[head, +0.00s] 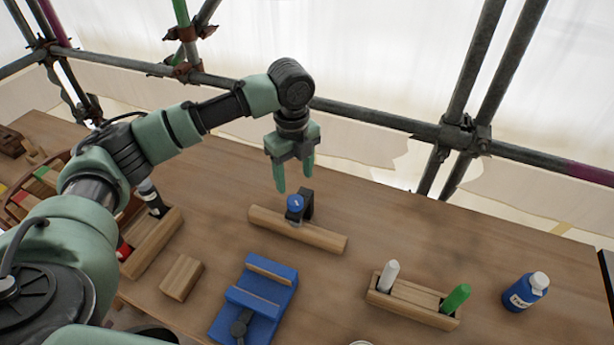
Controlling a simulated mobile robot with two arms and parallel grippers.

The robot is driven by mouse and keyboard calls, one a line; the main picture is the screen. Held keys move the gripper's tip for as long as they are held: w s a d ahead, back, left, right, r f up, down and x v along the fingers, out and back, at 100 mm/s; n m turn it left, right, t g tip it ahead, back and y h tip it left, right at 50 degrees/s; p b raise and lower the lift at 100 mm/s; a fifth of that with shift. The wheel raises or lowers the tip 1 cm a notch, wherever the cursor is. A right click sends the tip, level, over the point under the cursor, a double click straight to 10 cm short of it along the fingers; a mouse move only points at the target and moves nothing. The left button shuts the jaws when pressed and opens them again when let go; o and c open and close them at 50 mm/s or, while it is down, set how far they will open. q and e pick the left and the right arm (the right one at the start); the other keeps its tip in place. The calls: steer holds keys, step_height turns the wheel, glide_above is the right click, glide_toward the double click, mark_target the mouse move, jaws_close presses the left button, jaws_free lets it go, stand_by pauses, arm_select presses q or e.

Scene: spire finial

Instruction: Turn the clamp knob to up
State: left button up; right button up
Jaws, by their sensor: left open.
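The clamp knob (295,203) is a small blue knob with a light mark on its top. It sits on a dark clamp (306,206) that is fixed around a wooden bar (322,235) on the table. The exact direction of the mark is too small to tell. My left gripper (294,184) is green, points down and is open and empty. In the picture its fingertips are just above the knob, apart from it. My right gripper is not in view.
A blue vise (262,290) and a wooden block (181,277) lie nearer. A wooden rack (412,305) holds a white marker (389,276) and a green marker (455,298). A blue bottle (525,290) stands at right. Scaffold pipes (400,122) run behind the table.

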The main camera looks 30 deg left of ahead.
mark_target(295, 200)
arm_select(q)
steer(key=shift+f, duration=0.25)
steer(key=f, duration=0.2)
steer(key=f+p, duration=0.1)
steer(key=f, duration=0.2)
steer(key=shift+s+f+p, duration=0.25)
steer(key=shift+f+p, duration=0.05)
steer(key=shift+f, duration=0.1)
steer(key=shift+w+f, duration=0.1)
steer(key=shift+f, duration=0.5)
steer(key=shift+c, duration=0.3)
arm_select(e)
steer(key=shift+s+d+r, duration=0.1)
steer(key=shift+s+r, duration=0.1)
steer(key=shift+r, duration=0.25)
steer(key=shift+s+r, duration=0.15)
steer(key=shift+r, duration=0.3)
